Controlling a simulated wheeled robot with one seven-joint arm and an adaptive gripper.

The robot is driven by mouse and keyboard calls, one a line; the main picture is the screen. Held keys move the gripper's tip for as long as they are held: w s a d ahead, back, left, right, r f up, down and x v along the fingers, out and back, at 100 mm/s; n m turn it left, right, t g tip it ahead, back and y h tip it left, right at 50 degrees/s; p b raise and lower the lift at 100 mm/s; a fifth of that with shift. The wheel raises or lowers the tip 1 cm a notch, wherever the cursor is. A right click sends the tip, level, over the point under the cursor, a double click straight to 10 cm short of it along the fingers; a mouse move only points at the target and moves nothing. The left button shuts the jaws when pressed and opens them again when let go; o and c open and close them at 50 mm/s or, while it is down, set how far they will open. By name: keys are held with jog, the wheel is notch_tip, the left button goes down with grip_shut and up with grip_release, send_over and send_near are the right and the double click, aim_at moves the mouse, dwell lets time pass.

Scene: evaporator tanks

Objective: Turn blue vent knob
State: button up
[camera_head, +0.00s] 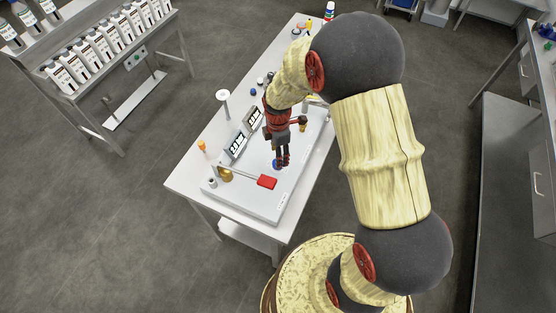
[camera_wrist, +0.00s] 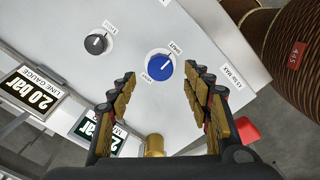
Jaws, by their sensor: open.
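The blue vent knob (camera_wrist: 159,67) is a round blue dial with a white pointer mark on the pale panel. In the wrist view it lies just beyond and between the fingertips of my gripper (camera_wrist: 164,75). The fingers are spread, with the knob apart from both as far as I can tell. In the head view my gripper (camera_head: 282,162) hangs over the panel, and the blue knob (camera_head: 277,164) is partly hidden behind it.
A dark knob (camera_wrist: 96,44) is left of the blue one. Two gauges, including the line gauge (camera_wrist: 30,92), stand along the panel. A red-handled lever (camera_head: 267,182) and a brass fitting (camera_wrist: 154,145) are close by. Bottles (camera_head: 100,50) stand on a separate rack.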

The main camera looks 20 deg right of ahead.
jog(key=shift+f, duration=2.35)
jog(key=c, duration=0.4)
jog(key=c, duration=0.7)
jog(key=shift+c, duration=0.3)
